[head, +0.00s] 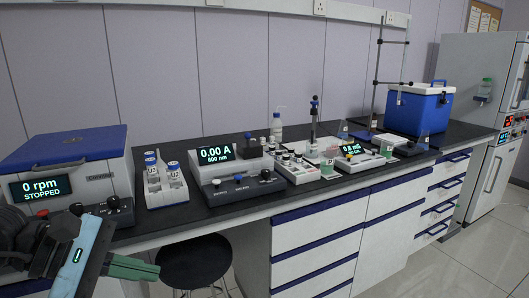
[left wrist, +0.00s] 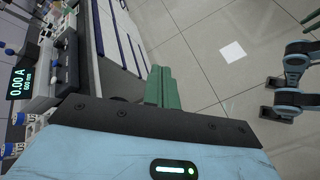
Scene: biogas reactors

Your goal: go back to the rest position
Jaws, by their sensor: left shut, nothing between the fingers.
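My left gripper (head: 133,268) is at the lower left of the head view, in front of the bench edge and below the centrifuge. Its green fingers are together with nothing between them. The closed fingers also show in the left wrist view (left wrist: 161,87), over the pale floor and beside the bench drawers.
The black bench (head: 232,212) carries a centrifuge (head: 75,165), a vial rack (head: 166,185), a photometer (head: 235,178) and a blue cool box (head: 418,108). A dark round stool (head: 194,262) stands close to the right of my left gripper. The floor (head: 440,268) at the right is clear.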

